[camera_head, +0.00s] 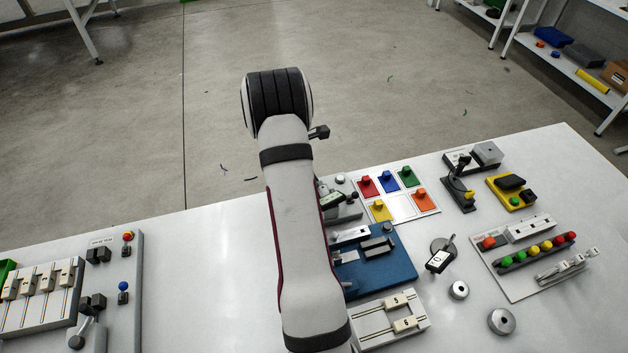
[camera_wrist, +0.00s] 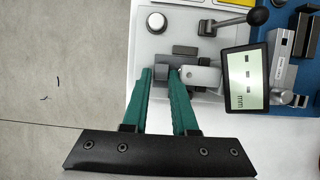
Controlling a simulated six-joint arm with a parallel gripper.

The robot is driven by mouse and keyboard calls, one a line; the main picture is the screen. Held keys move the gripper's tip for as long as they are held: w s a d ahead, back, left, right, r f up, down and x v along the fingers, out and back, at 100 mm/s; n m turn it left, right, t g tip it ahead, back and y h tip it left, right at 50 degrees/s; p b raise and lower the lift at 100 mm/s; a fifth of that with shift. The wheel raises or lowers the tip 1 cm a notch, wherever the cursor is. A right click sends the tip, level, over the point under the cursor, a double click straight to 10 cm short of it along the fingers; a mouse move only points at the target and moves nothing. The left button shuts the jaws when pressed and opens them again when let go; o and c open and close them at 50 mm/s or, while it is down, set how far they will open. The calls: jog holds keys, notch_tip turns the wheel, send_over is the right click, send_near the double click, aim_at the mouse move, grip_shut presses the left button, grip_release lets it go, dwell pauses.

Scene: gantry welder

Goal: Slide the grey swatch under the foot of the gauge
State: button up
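The gauge (camera_head: 335,200) shows just right of my arm in the head view, partly hidden by it. In the wrist view its tilted display (camera_wrist: 245,82) reads in mm, and its pale base (camera_wrist: 150,42) lies beyond my fingertips. My gripper (camera_wrist: 160,75) has its two green fingers closed in on a small dark grey block between the tips, which looks like the knob of the grey swatch (camera_wrist: 160,73). The swatch's plate is hard to make out. The gauge's foot cannot be clearly told from the grey parts around the tips. My gripper is hidden behind my arm in the head view.
A swatch board (camera_head: 402,207) with red, blue, green, yellow and orange swatches has a bare white place. A blue fixture (camera_head: 375,270) stands close to the gauge. A black ball-ended lever (camera_wrist: 257,17) is beyond the display. The floor is open at left in the wrist view.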

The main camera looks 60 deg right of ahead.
jog(key=v, duration=1.5)
jog(key=shift+r, duration=0.4)
jog(key=a+r+m+t+y, duration=0.1)
jog(key=a+r+m, duration=0.1)
jog(key=a, duration=0.5)
jog(key=a+r+m+t, duration=0.1)
jog(key=a+r+m, duration=0.15)
jog(key=a, duration=0.55)
jog(key=s+a+m+y, duration=0.1)
jog(key=s+a+m, duration=0.2)
jog(key=a, duration=0.5)
jog(key=s+a+m+y, duration=0.1)
jog(key=s+a+m, duration=0.2)
jog(key=s+a, duration=0.3)
jog(key=s+a+m+t+y, duration=0.1)
jog(key=s+a+m, duration=0.3)
jog(key=a, duration=0.6)
jog(key=shift+s+a+f+y, duration=0.2)
jog(key=shift+s+f+y, duration=0.05)
jog(key=shift+s+y, duration=0.4)
